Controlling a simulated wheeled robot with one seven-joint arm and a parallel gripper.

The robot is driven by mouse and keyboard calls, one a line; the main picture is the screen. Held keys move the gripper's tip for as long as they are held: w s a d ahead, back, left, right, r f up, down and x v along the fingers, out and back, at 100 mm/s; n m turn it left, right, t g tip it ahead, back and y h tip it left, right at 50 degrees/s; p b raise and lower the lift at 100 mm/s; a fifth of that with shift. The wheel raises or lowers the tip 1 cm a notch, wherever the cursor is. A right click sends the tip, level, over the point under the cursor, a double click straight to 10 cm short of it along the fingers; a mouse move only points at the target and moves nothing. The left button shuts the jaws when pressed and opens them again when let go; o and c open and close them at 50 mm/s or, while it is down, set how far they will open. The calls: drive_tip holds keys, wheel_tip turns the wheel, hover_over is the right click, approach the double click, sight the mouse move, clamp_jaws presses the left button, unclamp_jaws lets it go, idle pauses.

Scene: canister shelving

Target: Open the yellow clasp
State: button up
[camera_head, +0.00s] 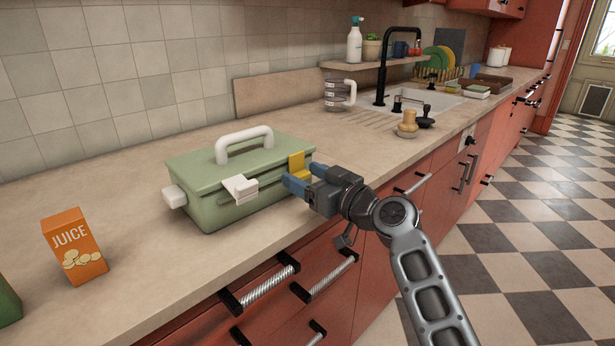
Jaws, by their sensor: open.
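A green box (212,207) with a white arched handle (243,141) on its lid stands on the counter. The lid is down. A yellow clasp (297,165) sits at the right end of the box's front side, at the lid's edge. A white clasp (240,188) is at the left of the front side and sticks outward. My gripper (293,178) is open, with its blue fingers at the yellow clasp. The fingers hide the clasp's lower part, and I cannot tell whether they touch it.
An orange juice carton (74,246) stands on the counter (145,284) at the left. A white piece (174,196) juts from the box's left end. Drawer handles (259,288) line the front below the counter edge. A glass jug (335,95) and the sink are farther back.

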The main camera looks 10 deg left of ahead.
sight(298, 169)
drive_tip(key=c, duration=1.1)
drive_tip(key=shift+o, duration=0.2)
drive_tip(key=shift+r+p, duration=0.15)
drive_tip(key=shift+p, duration=0.2)
drive_tip(key=p, duration=0.2)
drive_tip(key=r+g+h+p, duration=0.1)
drive_tip(key=p, duration=0.1)
drive_tip(key=shift+s+d+r+h+p, duration=0.15)
drive_tip(key=shift+d+h+p, duration=0.15)
drive_tip(key=shift+p, duration=0.1)
drive_tip(key=g+h+p, duration=0.1)
drive_tip(key=p, duration=0.1)
drive_tip(key=r+g+h+p, duration=0.1)
drive_tip(key=p, duration=0.1)
drive_tip(key=h+p, duration=0.1)
drive_tip(key=p, duration=0.2)
drive_tip(key=shift+s+d+r+g, duration=0.25)
drive_tip(key=shift+d+g, duration=0.05)
drive_tip(key=shift+g, duration=0.1)
drive_tip(key=g+h+p, duration=0.1)
drive_tip(key=r+g+h+p, duration=0.1)
drive_tip(key=shift+h, duration=0.4)
drive_tip(key=g+h, duration=0.1)
drive_tip(key=r+g+h, duration=0.1)
drive_tip(key=g+h, duration=0.1)
drive_tip(key=h, duration=0.1)
drive_tip(key=shift+a+r+g, duration=0.1)
drive_tip(key=shift+r+g, duration=0.25)
drive_tip(key=shift+g, duration=0.05)
